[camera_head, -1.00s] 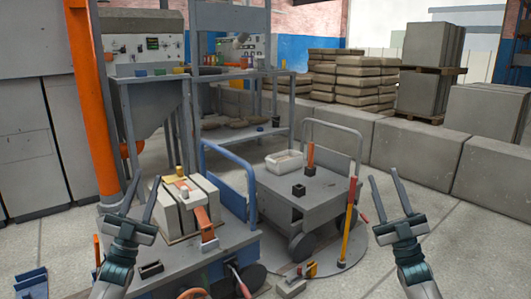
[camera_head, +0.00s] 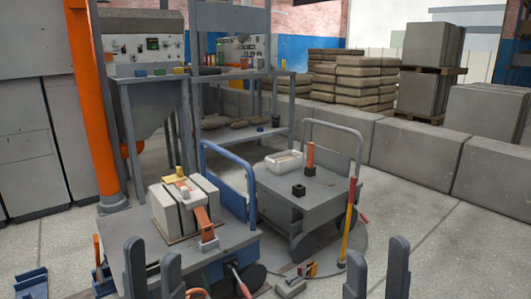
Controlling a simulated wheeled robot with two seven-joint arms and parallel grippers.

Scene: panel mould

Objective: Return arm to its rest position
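My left gripper (camera_head: 153,248) is at the bottom left, with its two dark fingers upright and apart. Nothing is between them. It shows in front of the blue-handled cart. My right gripper (camera_head: 378,247) is at the bottom right, its fingers also apart and empty, over the pale floor. Only the fingers show; both wrists and arms are below the picture's edge.
The blue-handled cart (camera_head: 226,244) carries grey blocks (camera_head: 184,203) with an orange tool on them. A grey cart (camera_head: 320,190) holds a white tray (camera_head: 284,163). A yellow-and-red pole (camera_head: 347,223) stands beside it. The floor at right is clear.

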